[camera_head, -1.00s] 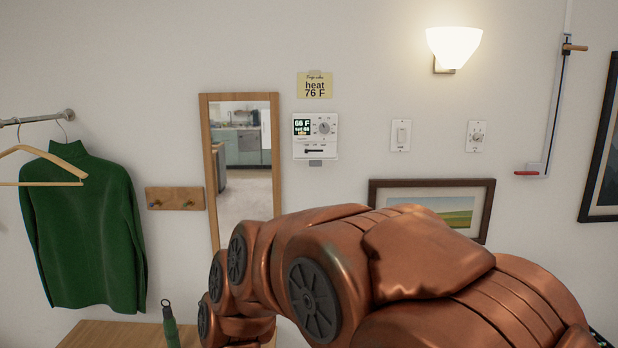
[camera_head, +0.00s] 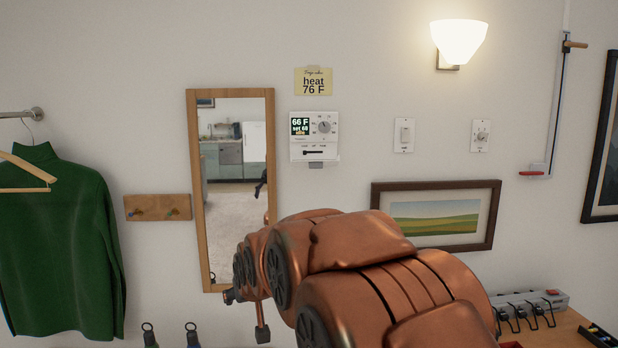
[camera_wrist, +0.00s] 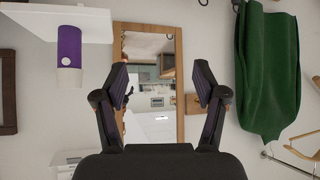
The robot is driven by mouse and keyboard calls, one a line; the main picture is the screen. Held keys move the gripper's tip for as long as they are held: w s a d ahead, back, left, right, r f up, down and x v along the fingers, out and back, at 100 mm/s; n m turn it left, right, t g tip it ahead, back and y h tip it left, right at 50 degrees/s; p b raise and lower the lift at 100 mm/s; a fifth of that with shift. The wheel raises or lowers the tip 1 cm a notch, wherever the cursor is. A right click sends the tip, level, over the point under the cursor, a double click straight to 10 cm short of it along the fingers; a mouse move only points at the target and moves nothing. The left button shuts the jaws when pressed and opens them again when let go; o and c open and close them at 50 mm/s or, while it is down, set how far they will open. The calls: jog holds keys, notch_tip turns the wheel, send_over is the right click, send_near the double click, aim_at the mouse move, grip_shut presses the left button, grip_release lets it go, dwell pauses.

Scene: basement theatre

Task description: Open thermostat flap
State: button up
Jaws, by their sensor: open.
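The thermostat (camera_head: 315,136) is a white box on the wall, with a lit display reading 66 F, a round dial (camera_head: 325,124) and a lower strip with a dark slider. A small grey tab shows under it. I cannot tell which part is the flap or whether it is shut. In the wrist view, which is upside down, a white edge at the lower left looks like part of the thermostat (camera_wrist: 72,158). My gripper (camera_wrist: 160,75) is open and empty, facing the mirror, apart from the thermostat. In the head view, my arm hides most of it.
The wall mirror (camera_head: 198,200) hangs left of the thermostat, and a yellow note (camera_head: 313,81) reading heat 76 F is above it. A framed landscape (camera_head: 377,215) is below right. A green sweater (camera_head: 62,245) hangs at left. A purple cylinder (camera_wrist: 69,46) shows in the wrist view.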

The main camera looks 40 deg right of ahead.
jog(key=w+d+r+m+t+h+b, duration=0.1)
jog(key=w+d+r+t+h+b, duration=0.2)
jog(key=w+d, duration=0.5)
jog(key=m+t+h+b, duration=0.35)
jog(key=t+h, duration=0.25)
jog(key=h, duration=0.2)
send_near(316, 166)
jog(key=shift+n, duration=0.45)
jog(key=shift+r+p+x, duration=0.1)
jog(key=shift+p+x, duration=0.45)
jog(key=shift+x, duration=1.4)
jog(key=shift+r+p+x, duration=0.15)
jog(key=shift+p+x, duration=0.4)
jog(key=shift+x, duration=1.4)
jog(key=shift+w+d, duration=0.2)
jog(key=c, duration=1.1)
jog(key=shift+c, duration=0.2)
jog(key=shift+f+b, duration=0.2)
jog(key=shift+b, duration=0.25)
